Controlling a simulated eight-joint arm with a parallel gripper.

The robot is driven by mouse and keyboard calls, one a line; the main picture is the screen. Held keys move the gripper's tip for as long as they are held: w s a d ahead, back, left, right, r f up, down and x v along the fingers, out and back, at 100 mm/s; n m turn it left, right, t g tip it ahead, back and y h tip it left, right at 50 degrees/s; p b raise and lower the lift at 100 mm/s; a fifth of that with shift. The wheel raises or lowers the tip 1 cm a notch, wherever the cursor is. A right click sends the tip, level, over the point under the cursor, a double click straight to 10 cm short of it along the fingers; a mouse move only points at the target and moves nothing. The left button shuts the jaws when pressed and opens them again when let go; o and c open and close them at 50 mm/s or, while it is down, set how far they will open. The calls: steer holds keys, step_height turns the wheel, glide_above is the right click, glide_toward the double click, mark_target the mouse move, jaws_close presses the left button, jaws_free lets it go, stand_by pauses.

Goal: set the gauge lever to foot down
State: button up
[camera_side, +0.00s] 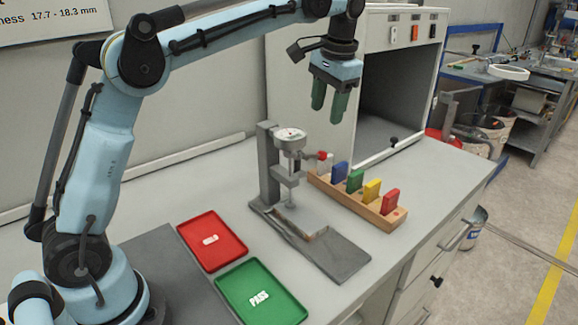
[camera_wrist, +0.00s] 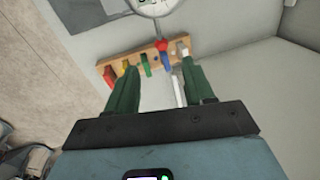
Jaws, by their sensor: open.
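The thickness gauge (camera_side: 268,165) stands on a grey base on the bench, with a round white dial on top. The dial also shows at the top edge of the wrist view (camera_wrist: 152,6). The gauge lever (camera_side: 322,155) has a red knob and sticks out to the right of the gauge, below the dial. The red knob shows in the wrist view (camera_wrist: 161,45) too, in front of the rack. I cannot tell clearly whether the foot touches the base. My gripper (camera_side: 328,107) has green fingers, open and empty, pointing down above and to the right of the lever, apart from it.
A wooden rack (camera_side: 398,216) with several coloured pieces stands just right of the gauge. A red tray (camera_side: 227,225) and a green PASS tray (camera_side: 285,303) lie front left. A grey open-fronted cabinet (camera_side: 395,90) stands behind. The bench's right end is clear.

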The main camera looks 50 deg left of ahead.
mark_target(318, 155)
steer(key=f, duration=0.4)
steer(key=a+f, duration=0.1)
steer(key=f, duration=0.3)
steer(key=a+f, duration=0.1)
steer(key=f, duration=0.3)
steer(key=shift+w+a, duration=0.1)
steer(key=shift+w, duration=0.05)
jaws_close()
